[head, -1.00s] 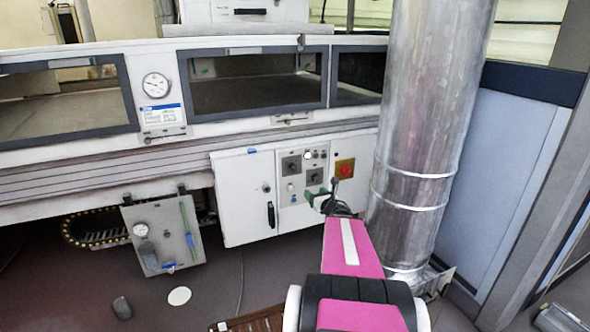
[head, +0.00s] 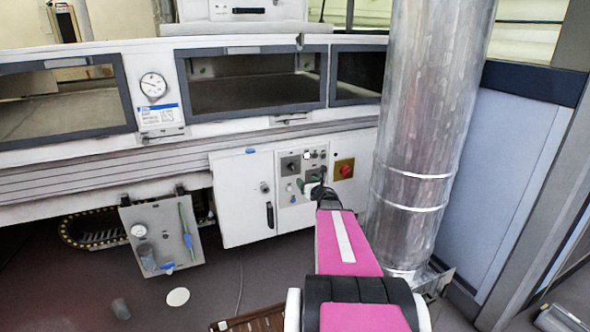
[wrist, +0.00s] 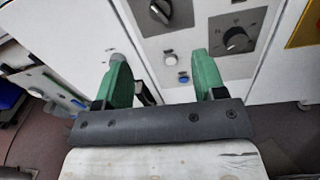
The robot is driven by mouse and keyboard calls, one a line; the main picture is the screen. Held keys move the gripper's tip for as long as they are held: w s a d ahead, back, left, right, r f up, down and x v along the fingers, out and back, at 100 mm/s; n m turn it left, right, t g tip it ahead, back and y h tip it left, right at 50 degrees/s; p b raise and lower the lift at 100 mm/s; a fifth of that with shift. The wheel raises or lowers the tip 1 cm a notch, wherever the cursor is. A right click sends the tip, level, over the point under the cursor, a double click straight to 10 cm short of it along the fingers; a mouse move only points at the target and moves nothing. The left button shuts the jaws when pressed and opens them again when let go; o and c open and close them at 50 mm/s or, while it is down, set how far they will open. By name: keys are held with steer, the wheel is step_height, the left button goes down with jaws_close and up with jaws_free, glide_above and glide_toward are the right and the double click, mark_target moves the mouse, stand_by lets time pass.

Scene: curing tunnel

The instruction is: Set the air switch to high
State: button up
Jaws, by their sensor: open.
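The control panel (head: 293,196) is on the white cabinet and carries two dark rotary switches. One switch (head: 290,164) is at the upper left; the wrist view shows it at the top edge (wrist: 160,10). The other (head: 315,174), lower right, has a round black knob with a scale in the wrist view (wrist: 238,38). I cannot read which one is the air switch. My gripper (head: 307,188) is in front of the panel, just below the lower-right switch. In the wrist view its green fingers (wrist: 161,62) are apart and empty, the right one below and left of the black knob.
A white button (wrist: 169,58) and a blue button (wrist: 183,78) lie between the fingers in the wrist view. A red knob on a yellow plate (head: 344,169) is right of the panel. A metal duct (head: 425,130) stands close to my arm's right.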

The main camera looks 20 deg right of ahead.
mark_target(294, 169)
steer(key=w, duration=0.4)
steer(key=w+a, duration=0.1)
steer(key=w, duration=0.8)
steer(key=shift+w+a+r, duration=0.1)
steer(key=shift+w+a, duration=0.05)
steer(key=shift+c, duration=0.3)
steer(key=c, duration=0.9)
